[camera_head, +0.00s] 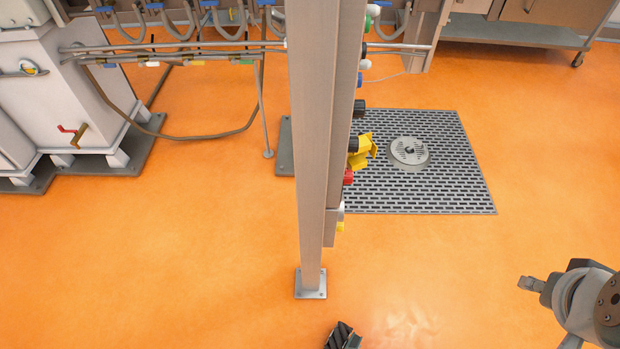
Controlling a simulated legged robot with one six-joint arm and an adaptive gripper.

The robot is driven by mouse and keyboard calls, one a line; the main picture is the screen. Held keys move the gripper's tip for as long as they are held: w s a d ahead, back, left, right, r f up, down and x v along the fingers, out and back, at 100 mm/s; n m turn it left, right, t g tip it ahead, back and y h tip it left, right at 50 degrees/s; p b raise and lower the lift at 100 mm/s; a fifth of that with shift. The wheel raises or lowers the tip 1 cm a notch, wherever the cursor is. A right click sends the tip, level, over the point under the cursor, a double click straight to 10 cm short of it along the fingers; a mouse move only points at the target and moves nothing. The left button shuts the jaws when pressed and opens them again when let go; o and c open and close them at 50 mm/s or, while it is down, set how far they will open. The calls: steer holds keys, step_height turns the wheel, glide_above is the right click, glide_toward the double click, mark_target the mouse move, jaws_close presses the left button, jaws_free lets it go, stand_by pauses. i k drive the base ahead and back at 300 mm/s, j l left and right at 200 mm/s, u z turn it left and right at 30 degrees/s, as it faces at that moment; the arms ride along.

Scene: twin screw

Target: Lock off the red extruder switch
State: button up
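A tall grey metal post (318,120) with a control panel on its right side stands in the middle. The panel is seen almost edge-on, so its face is hidden. A red switch or button (348,178) sticks out to the right, low on the panel. A yellow part (362,152) with flaps juts out just above it, by a black knob (359,108). Which control is the extruder switch is not readable. Part of my arm, probably with my gripper (530,284), shows at the lower right, well apart from the panel. Whether its fingers are open is unclear.
A floor grate (450,180) with a round drain cover (409,151) lies right of the post. White machine cabinets (60,90) with a red handle (70,130) stand left. A black ridged object (343,337) shows at the bottom edge. The orange floor between is clear.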

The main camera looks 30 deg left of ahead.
mark_target(347, 176)
steer(key=i+u, duration=0.15)
steer(key=u, duration=0.25)
steer(key=i+l+u, duration=0.1)
steer(key=u, duration=0.3)
steer(key=i+l+u, duration=0.1)
steer(key=u, duration=0.25)
steer(key=l+u, duration=0.25)
steer(key=u, duration=0.15)
steer(key=l+u, duration=0.25)
steer(key=k+l+u, duration=0.1)
steer(key=l+u, duration=0.15)
steer(key=l, duration=0.2)
steer(key=i+l+u, duration=0.2)
steer(key=i+l, duration=0.05)
steer(key=i, duration=0.1)
